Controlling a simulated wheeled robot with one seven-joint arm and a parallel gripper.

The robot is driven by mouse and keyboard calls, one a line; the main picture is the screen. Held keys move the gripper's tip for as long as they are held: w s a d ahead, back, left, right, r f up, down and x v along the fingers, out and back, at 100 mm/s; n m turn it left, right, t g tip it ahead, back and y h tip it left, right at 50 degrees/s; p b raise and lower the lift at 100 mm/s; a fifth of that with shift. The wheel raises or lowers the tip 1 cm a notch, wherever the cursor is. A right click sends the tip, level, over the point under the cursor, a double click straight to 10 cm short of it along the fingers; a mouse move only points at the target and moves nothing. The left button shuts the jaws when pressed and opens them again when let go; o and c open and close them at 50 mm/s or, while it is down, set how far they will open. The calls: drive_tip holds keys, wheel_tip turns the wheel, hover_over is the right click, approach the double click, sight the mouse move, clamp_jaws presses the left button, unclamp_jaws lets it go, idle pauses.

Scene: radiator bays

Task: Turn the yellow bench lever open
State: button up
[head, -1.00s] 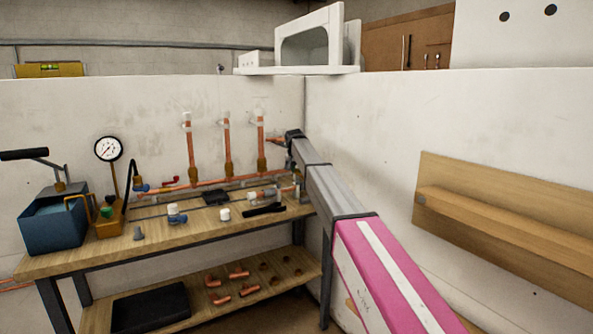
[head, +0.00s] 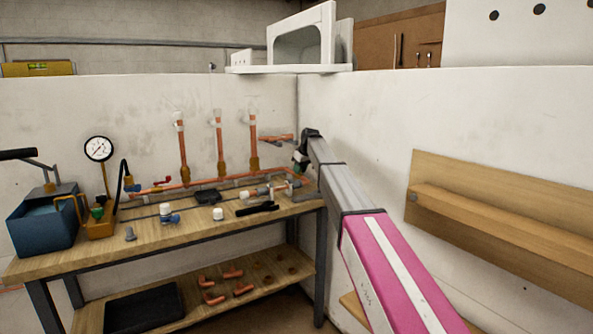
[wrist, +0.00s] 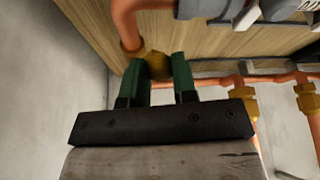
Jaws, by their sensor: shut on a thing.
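My gripper (head: 299,158) is at the back right corner of the bench, above the copper pipework. In the wrist view its green fingers (wrist: 160,80) are shut on a brass fitting (wrist: 158,64) at the end of a bent copper pipe piece (wrist: 129,22). A copper piece (head: 276,138) also shows beside the gripper in the head view. I cannot clearly make out a yellow lever in either view; the gripper and wrist may hide it.
The wooden bench (head: 150,240) holds a blue pump box (head: 42,222), a gauge (head: 99,149), white caps and a black tool (head: 258,208). Upright copper pipes (head: 220,145) stand along the back wall. A wooden wall shelf (head: 490,220) is on the right.

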drive_tip(key=d+n, duration=0.1)
drive_tip(key=d+n+g, duration=0.1)
drive_tip(key=n, duration=0.1)
drive_tip(key=shift+w+n+y, duration=0.3)
drive_tip(key=shift+w+y, duration=0.05)
drive_tip(key=shift+y, duration=0.05)
drive_tip(key=shift+w+d+n+g, duration=0.2)
drive_tip(key=shift+d+n+g, duration=0.15)
drive_tip(key=shift+n, duration=0.45)
drive_tip(key=shift+w+d+n+g, duration=0.15)
drive_tip(key=shift+d+n+g, duration=0.2)
drive_tip(key=shift+n, duration=0.45)
drive_tip(key=o, duration=0.9)
drive_tip(key=shift+o, duration=0.2)
drive_tip(key=v, duration=0.7)
drive_tip(key=shift+d+r, duration=0.15)
drive_tip(key=shift+d, duration=0.05)
